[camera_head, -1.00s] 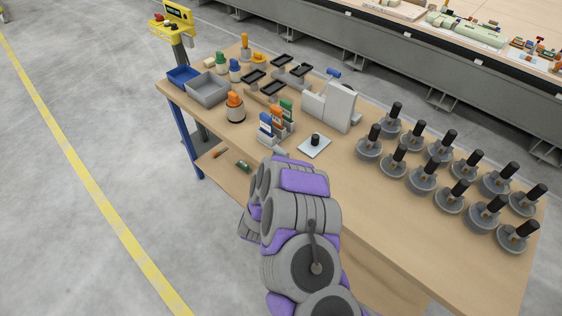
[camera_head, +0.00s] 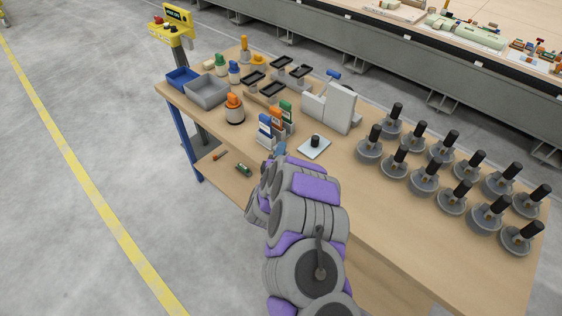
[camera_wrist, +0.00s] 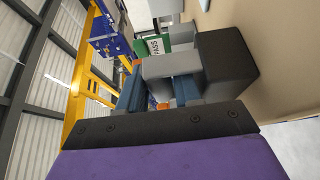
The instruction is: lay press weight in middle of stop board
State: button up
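Several round grey weights with upright black handles (camera_head: 424,180) stand at the right of the table in the head view. A flat pale plate with a short black knob (camera_head: 314,147) lies left of them. Behind it stands a light grey upright board on a block (camera_head: 330,106); I cannot tell for certain which piece is the stop board. My gripper (camera_head: 279,152) is low over the table's near edge, by the coloured cards, mostly hidden by my arm. In the wrist view, a gap shows between the bluish fingers of my gripper (camera_wrist: 160,92), with no weight between them.
Blue, orange and green cards (camera_head: 275,123) stand in holders just beyond my gripper; a green PASS card (camera_wrist: 153,46) shows in the wrist view. Grey and blue bins (camera_head: 207,90), an orange-topped piece (camera_head: 234,108) and black trays (camera_head: 272,88) are farther left. Tabletop before the weights is clear.

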jog(key=shift+a+f, duration=0.1)
jog(key=shift+a, duration=0.2)
jog(key=c, duration=0.4)
grip_shut()
jog(key=shift+s+d+f, duration=0.1)
jog(key=shift+d, duration=0.05)
